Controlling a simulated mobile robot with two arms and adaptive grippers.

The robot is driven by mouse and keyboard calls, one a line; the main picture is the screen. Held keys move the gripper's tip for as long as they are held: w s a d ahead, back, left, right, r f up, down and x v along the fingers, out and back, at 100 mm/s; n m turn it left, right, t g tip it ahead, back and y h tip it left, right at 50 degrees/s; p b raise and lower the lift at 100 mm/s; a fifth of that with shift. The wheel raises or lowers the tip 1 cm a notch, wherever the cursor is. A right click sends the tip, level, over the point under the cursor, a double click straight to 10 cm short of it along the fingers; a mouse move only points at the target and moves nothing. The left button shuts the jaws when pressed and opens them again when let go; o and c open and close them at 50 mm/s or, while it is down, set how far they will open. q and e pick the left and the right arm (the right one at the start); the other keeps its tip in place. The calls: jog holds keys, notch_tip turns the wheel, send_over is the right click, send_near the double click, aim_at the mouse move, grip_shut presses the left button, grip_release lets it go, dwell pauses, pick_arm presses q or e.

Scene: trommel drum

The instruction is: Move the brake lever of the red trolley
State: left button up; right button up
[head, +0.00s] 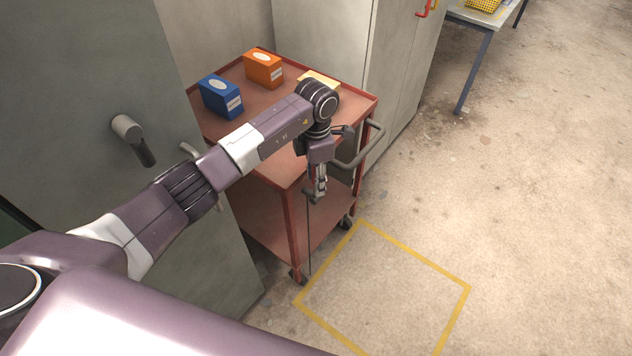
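The red trolley (290,215) stands against the grey cabinets, with a top tray, a lower shelf, dark casters and a grey push handle (362,150) at its right end. A thin dark upright rod (309,240), which looks like the brake lever, runs down outside the trolley's near right end toward the floor. My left gripper (317,194) points down at the top of this rod, below the tray's edge. The fingers overlap the rod's top, so I cannot tell whether they grip it or are only beside it. My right gripper is out of view.
A blue box (221,96), an orange box (263,68) and a pale yellow item (318,80) are on the tray. A yellow floor outline (405,246) lies right of the trolley on clear floor. A table (484,20) stands at the back right.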

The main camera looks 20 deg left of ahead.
pick_arm(q)
jog(key=shift+d, duration=0.1)
grip_shut()
dwell(0.4)
